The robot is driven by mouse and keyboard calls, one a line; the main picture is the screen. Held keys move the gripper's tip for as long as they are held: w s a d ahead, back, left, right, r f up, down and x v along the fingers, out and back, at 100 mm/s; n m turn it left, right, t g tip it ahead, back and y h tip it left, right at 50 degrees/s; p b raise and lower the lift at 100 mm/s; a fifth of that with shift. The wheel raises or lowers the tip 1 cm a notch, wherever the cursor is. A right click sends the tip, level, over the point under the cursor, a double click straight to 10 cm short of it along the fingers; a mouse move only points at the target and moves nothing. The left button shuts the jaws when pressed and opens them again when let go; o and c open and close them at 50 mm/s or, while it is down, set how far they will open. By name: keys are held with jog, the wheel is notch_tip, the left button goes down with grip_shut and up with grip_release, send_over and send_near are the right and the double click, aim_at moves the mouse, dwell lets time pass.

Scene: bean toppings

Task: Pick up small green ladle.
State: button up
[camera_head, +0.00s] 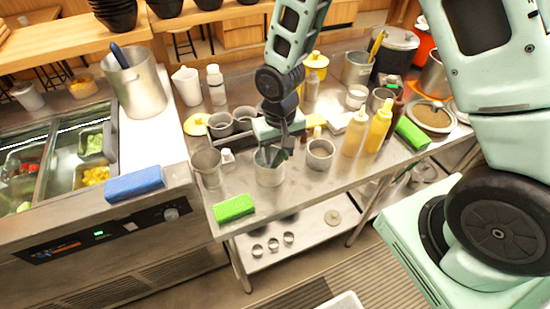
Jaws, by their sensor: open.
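My gripper (280,147) points down over a grey metal container (270,175) on the steel counter. The fingers are small and dark here, and they look open just at the container's mouth. A dark greenish shape (277,158) shows in that mouth beneath my gripper. It may be the small green ladle, but it is too small and too covered by the fingers to be sure. I cannot tell whether the fingers touch it.
Yellow bottles (378,127) and a green sponge (411,133) are to the right. Another green sponge (234,208) lies near the front edge. A blue sponge (134,184) lies on the left unit.

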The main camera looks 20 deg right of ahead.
jog(key=shift+f, duration=0.7)
grip_shut()
